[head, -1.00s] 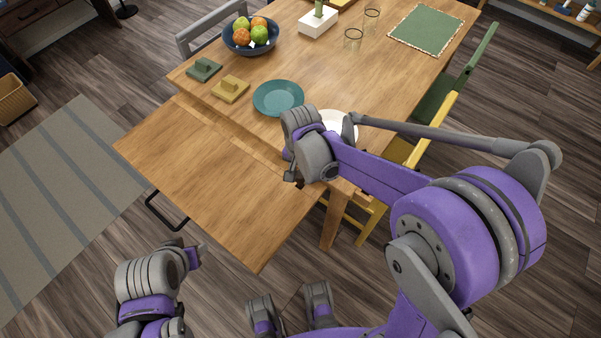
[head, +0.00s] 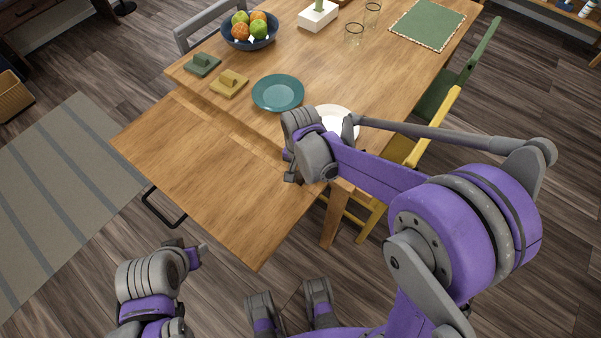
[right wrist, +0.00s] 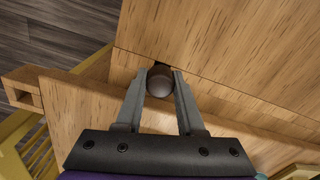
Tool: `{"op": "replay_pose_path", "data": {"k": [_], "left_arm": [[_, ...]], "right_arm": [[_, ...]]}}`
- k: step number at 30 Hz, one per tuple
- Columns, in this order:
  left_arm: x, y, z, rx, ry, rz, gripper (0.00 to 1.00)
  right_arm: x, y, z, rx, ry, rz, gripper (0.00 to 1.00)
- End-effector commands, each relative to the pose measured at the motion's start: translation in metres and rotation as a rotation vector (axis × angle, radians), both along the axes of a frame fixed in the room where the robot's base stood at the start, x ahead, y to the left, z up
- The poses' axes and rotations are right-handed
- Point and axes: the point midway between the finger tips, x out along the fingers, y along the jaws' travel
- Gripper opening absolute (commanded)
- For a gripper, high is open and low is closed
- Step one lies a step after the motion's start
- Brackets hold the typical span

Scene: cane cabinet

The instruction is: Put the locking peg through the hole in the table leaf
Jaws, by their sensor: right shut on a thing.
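The table leaf (head: 215,180) is a flat wooden panel at the near left end of the dining table (head: 345,75) in the head view. My right gripper (head: 291,172) is at the leaf's right side, near the table corner. In the right wrist view its two fingers (right wrist: 160,88) are shut on the locking peg (right wrist: 160,80), which shows as a dark, round brown end. A small dark gap shows just beyond the peg at the leaf's edge; the peg covers most of it, and I cannot tell how deep the peg sits. My left gripper (head: 199,253) is low, off the leaf's near edge.
A yellow chair (head: 440,122) stands along the right side.

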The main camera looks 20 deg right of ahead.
Motion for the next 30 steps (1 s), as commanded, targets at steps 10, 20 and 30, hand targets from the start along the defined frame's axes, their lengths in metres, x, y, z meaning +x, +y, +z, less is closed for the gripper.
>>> {"op": "replay_pose_path", "data": {"k": [10,20,30], "left_arm": [[0.0,0.0,-0.004,0.0,0.001,0.0,0.5],[0.0,0.0,-0.004,0.0,0.001,0.0,0.5],[0.0,0.0,0.0,0.0,0.0,0.0,0.5]], "right_arm": [[0.0,0.0,-0.005,0.0,0.0,0.0,0.63],[0.0,0.0,-0.005,-0.001,0.001,0.0,0.73],[0.0,0.0,0.015,0.0,0.0,0.0,0.73]]}}
